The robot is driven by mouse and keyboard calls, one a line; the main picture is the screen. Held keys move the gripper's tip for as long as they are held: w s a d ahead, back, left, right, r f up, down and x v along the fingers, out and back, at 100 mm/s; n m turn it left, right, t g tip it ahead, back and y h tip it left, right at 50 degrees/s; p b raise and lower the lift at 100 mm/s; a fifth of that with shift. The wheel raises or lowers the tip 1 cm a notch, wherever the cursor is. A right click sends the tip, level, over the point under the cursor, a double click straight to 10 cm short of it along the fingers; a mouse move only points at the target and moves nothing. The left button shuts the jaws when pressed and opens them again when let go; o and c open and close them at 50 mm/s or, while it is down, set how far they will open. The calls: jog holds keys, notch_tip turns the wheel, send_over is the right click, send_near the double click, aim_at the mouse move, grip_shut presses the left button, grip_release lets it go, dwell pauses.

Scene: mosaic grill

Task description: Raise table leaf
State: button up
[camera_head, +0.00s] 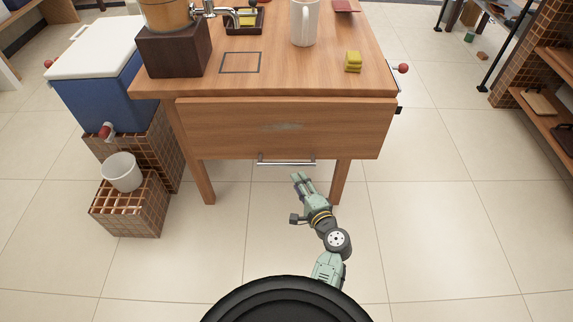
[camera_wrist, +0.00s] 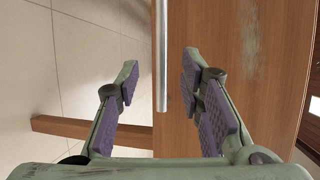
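The wooden table leaf (camera_head: 340,130) hangs down at the front of the table (camera_head: 300,75). A straight metal bar handle (camera_head: 287,163) runs along its bottom edge. My gripper (camera_head: 301,177) is just below and in front of the handle in the head view. In the wrist view my gripper (camera_wrist: 160,78) is open, its purple-padded fingers spread wide. The handle (camera_wrist: 161,55) lies between the fingers, nearer the right one, with no clear contact. The leaf's face (camera_wrist: 260,70) is behind the right finger. The exact depth gap cannot be told.
A blue cooler (camera_head: 98,90) and a white bucket (camera_head: 122,172) on tiled blocks stand left. A white mug (camera_head: 304,22) and yellow sponges (camera_head: 353,61) are on the table. Red-knobbed supports (camera_head: 403,68) stick out on the right side.

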aim_at(288, 166)
jog(key=p+x, duration=0.1)
jog(key=x, duration=0.9)
jog(key=shift+w+a, duration=0.15)
jog(key=shift+c, duration=0.2)
grip_shut()
dwell(0.3)
